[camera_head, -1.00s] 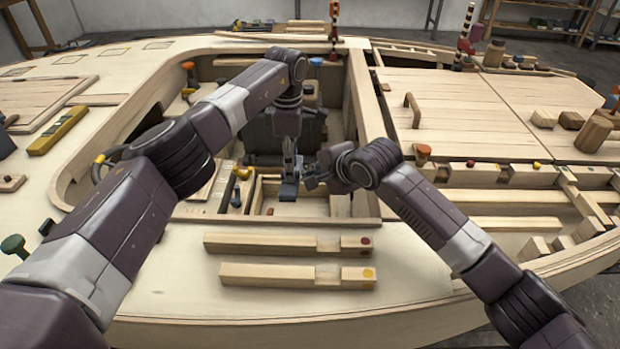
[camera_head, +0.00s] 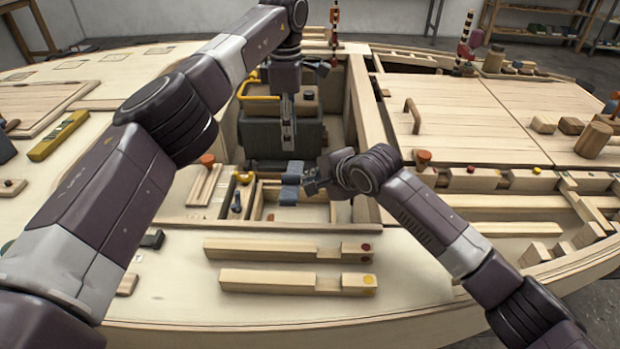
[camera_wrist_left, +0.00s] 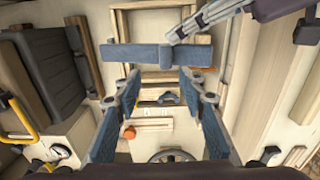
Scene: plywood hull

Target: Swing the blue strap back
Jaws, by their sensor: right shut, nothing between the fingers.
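The blue strap (camera_head: 289,194) hangs above the small open compartment at the front of the cockpit in the head view. In the left wrist view the strap (camera_wrist_left: 135,54) lies across the picture, ahead of my fingers. My left gripper (camera_head: 288,146) is higher and farther back, pointing down in front of the dark box. Its two blue-padded fingers (camera_wrist_left: 158,110) stand wide apart with nothing between them. My right gripper (camera_head: 312,181) is shut and empty, its tip close beside the strap's right side. Whether it touches the strap I cannot tell.
The dark box (camera_head: 262,128) with a yellow handle (camera_head: 252,96) stands in the cockpit behind the compartment. Two notched wooden bars (camera_head: 270,279) lie on the front deck. An orange knob (camera_head: 207,160) stands left of the compartment. The cockpit's right wall (camera_head: 368,110) is close to my right gripper.

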